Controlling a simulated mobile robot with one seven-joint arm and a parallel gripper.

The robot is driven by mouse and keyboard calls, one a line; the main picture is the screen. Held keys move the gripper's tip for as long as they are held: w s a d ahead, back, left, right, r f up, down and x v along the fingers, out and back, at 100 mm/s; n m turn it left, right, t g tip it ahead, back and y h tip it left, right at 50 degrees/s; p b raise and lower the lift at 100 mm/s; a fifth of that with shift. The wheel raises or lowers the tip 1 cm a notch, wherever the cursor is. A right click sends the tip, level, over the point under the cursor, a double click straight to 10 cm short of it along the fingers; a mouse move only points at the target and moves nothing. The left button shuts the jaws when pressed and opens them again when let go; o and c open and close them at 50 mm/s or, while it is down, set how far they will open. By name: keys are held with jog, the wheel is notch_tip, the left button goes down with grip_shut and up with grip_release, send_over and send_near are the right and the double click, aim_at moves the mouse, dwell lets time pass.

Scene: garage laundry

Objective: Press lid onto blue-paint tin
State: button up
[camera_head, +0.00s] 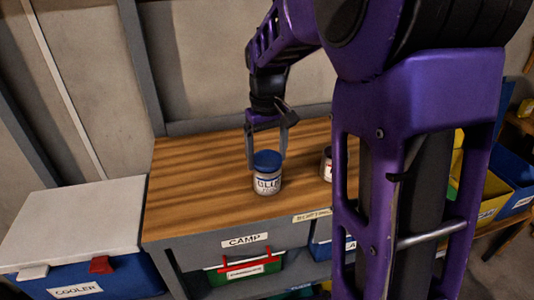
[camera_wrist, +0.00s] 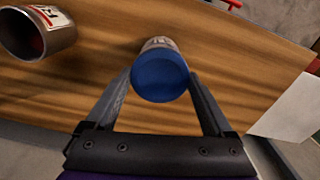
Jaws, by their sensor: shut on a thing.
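The blue-paint tin (camera_head: 267,184) stands upright on the wooden worktop, with a white label of dark letters. The blue lid (camera_head: 267,158) is at the tin's top; I cannot tell whether it is fully seated. My gripper (camera_head: 267,163) reaches down from above with a finger on each side of the lid, shut on it. In the wrist view the round blue lid (camera_wrist: 160,76) faces the camera between the two fingers and hides most of the tin (camera_wrist: 158,43).
A second tin (camera_wrist: 38,38), open-topped with a red-marked label, stands on the worktop (camera_head: 190,190); my arm partly hides it in the head view. A white-lidded cooler (camera_head: 80,222) is at left. Labelled bins sit below the worktop. The worktop left of the tin is clear.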

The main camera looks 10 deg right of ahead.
jog(key=shift+s+f, duration=0.1)
jog(key=shift+f, duration=0.1)
jog(key=o, duration=1)
jog(key=shift+f, duration=0.1)
jog(key=shift+o, duration=0.2)
jog(key=shift+s, duration=0.1)
jog(key=shift+r+p, duration=3.1)
jog(key=shift+r, duration=0.6)
jog(key=shift+w, duration=0.2)
jog(key=shift+c, duration=0.2)
grip_shut()
